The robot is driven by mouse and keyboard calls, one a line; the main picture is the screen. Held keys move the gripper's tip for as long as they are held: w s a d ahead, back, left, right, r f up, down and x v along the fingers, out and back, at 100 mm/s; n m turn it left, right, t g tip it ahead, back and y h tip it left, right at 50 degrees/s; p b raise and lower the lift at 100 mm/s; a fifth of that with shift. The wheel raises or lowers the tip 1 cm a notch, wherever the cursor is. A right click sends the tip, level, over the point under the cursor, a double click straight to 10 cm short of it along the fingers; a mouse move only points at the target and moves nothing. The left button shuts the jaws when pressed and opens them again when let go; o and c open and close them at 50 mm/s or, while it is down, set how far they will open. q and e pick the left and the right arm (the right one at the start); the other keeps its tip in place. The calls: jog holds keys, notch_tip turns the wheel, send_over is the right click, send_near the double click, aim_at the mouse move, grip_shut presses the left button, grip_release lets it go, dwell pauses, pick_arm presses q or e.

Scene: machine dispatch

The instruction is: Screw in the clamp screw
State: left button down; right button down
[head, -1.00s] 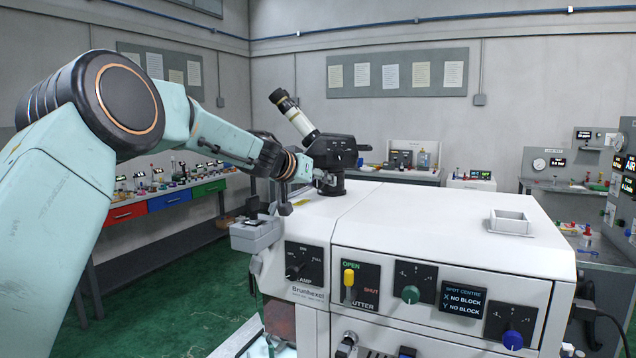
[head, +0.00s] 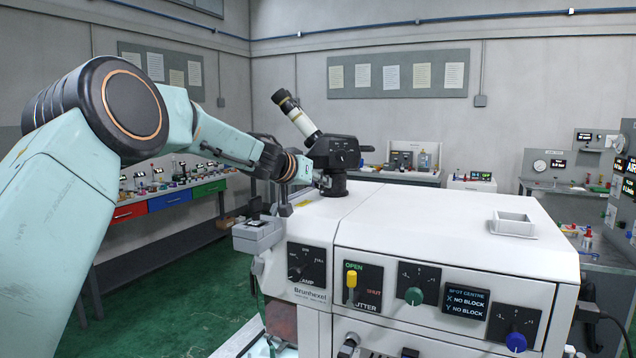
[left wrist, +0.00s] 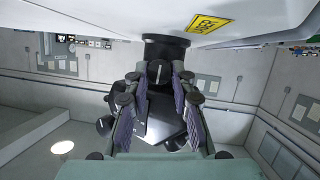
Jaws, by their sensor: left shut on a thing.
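My left gripper (head: 321,181) reaches in from the left to the collar under the black eyepiece head (head: 335,152) on the white machine. In the left wrist view my left gripper (left wrist: 158,78) has its two padded fingers on either side of a dark, round-ended clamp screw (left wrist: 158,70). The fingers are shut on it. The screw points into the black collar (left wrist: 165,46) below the machine's white edge in that picture. In the head view the fingers largely hide the screw. How deep it sits cannot be told. My right gripper is not in view.
The white machine body (head: 420,220) fills the right foreground, with a small open white box (head: 511,223) on top. A grey box (head: 258,236) juts from its left side. Benches with small items stand behind. A pale eyepiece tube (head: 300,117) rises up-left from the head.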

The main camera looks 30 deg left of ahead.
pick_arm(q)
jog(key=shift+p, duration=0.35)
jog(key=shift+d+m+y+p, duration=0.15)
jog(key=shift+m+y+p, duration=0.2)
jog(key=shift+p, duration=0.3)
jog(key=shift+m+p, duration=0.25)
jog(key=shift+p, duration=0.05)
jog(key=shift+m+y, duration=0.4)
jog(key=shift+y, duration=0.15)
jog(key=shift+d+f+m+y+b, duration=0.1)
jog(key=shift+f+m+y+b, duration=0.1)
jog(key=shift+m+y+b, duration=0.35)
jog(key=shift+d+m+y+b, duration=0.1)
jog(key=shift+m+y+b, duration=0.25)
jog(key=shift+m+b, duration=0.5)
jog(key=c, duration=1.1)
grip_release()
jog(key=shift+r, duration=0.15)
